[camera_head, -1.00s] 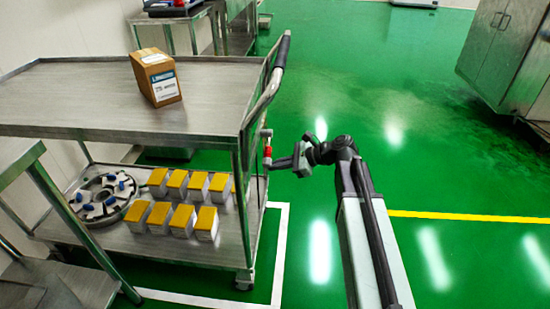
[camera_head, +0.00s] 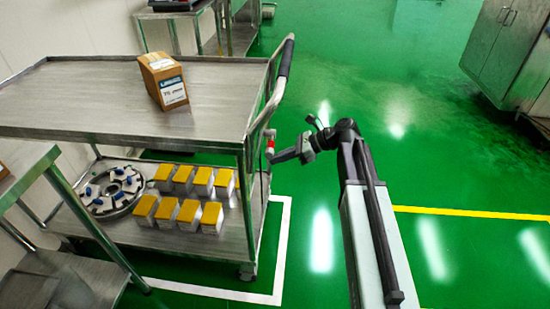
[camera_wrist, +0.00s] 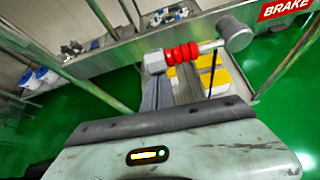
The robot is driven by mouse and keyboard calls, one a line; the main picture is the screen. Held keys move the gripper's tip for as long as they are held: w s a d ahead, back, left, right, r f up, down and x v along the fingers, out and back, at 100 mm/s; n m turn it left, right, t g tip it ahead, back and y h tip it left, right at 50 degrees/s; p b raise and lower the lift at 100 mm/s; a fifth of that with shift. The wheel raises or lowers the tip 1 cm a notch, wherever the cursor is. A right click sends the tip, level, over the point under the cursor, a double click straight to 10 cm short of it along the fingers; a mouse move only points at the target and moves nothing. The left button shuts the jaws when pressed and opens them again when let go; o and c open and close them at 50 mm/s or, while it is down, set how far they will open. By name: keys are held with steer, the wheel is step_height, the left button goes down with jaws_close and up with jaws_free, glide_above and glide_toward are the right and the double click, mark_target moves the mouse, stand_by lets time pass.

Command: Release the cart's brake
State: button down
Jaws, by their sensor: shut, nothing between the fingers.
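The cart (camera_head: 70,125) is a steel two-shelf trolley with a black-gripped push handle at its right end. Its brake lever (camera_head: 269,144) has a red part and sits on the right side below the handle. In the wrist view the brake lever (camera_wrist: 183,53) shows a red ribbed sleeve, a metal rod and a round grey end, near a red BRAKE label (camera_wrist: 288,8). My gripper (camera_head: 273,158) is shut and empty, just below the lever. In the wrist view my gripper's tip (camera_wrist: 154,66) is at the sleeve's left end; I cannot tell whether they touch.
A cardboard box (camera_head: 163,80) stands on the top shelf. Several yellow-topped boxes (camera_head: 187,211) and a round metal disc part (camera_head: 112,192) lie on the lower shelf. A steel table (camera_head: 25,165) is at the left front. Green floor right of the cart is clear.

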stand_by(0.4)
step_height(320, 180, down, 5)
steer(key=b, duration=0.5)
steer(key=p+v, duration=0.6)
steer(key=v, duration=0.5)
steer(key=shift+s+r, duration=0.2)
steer(key=shift+r, duration=0.1)
